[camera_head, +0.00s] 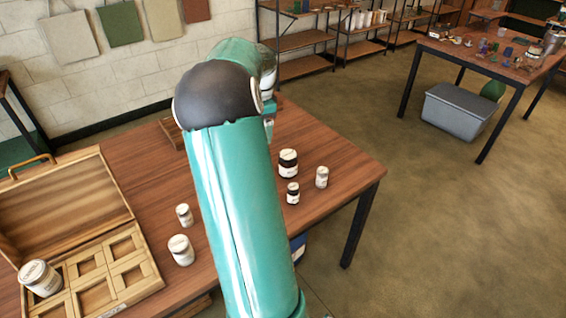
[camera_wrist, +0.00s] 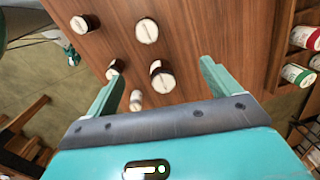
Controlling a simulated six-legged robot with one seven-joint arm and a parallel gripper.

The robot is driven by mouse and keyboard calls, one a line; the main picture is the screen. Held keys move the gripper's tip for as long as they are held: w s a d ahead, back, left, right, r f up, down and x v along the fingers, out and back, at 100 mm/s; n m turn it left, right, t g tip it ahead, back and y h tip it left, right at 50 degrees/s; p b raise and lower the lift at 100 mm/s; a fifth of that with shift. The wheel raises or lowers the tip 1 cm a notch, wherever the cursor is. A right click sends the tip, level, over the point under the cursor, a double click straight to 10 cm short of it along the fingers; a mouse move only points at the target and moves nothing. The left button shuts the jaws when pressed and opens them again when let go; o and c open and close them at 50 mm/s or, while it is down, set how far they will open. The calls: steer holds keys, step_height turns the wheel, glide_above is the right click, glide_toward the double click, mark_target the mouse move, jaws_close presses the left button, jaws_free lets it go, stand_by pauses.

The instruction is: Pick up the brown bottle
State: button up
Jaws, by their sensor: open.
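Two dark brown-black bottles with white labels stand on the wooden table (camera_head: 350,178) in the head view: a larger one (camera_head: 288,163) and a smaller one (camera_head: 293,192). I cannot tell which is the brown bottle. In the wrist view, a dark-sided bottle with a pale top (camera_wrist: 162,80) shows between the fingers, and another dark-sided one (camera_wrist: 115,68) is beside the left fingertip. My gripper (camera_wrist: 162,72) is open, with nothing gripped. In the head view my arm hides most of the gripper and part of the table.
White jars stand right of the dark bottles (camera_head: 322,177) and left of my arm (camera_head: 185,214) (camera_head: 181,250). An open wooden compartment box (camera_head: 140,272) holds a white jar (camera_head: 40,278). Red and green-marked containers (camera_wrist: 298,75) sit at the wrist view's right. The table's right corner is clear.

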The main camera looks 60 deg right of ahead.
mark_target(289, 153)
steer(key=s+d+f+m, duration=0.1)
steer(key=s+d, duration=0.1)
steer(key=s+d+f+m, duration=0.1)
steer(key=d+f, duration=0.1)
steer(key=d, duration=0.1)
steer(key=s+d+f+m+g, duration=0.1)
steer(key=s+d+f, duration=0.1)
steer(key=d, duration=0.1)
steer(key=shift+s+d+f+m, duration=0.15)
steer(key=shift+s+f+m, duration=0.05)
steer(key=shift+s+m, duration=0.15)
step_height(289, 153, down, 8)
steer(key=shift+r, duration=0.1)
steer(key=f, duration=0.5)
steer(key=shift+s+a+f, duration=0.15)
steer(key=shift+a+f, duration=0.05)
steer(key=shift+f, duration=0.2)
steer(key=shift+r, duration=0.1)
steer(key=c, duration=1.3)
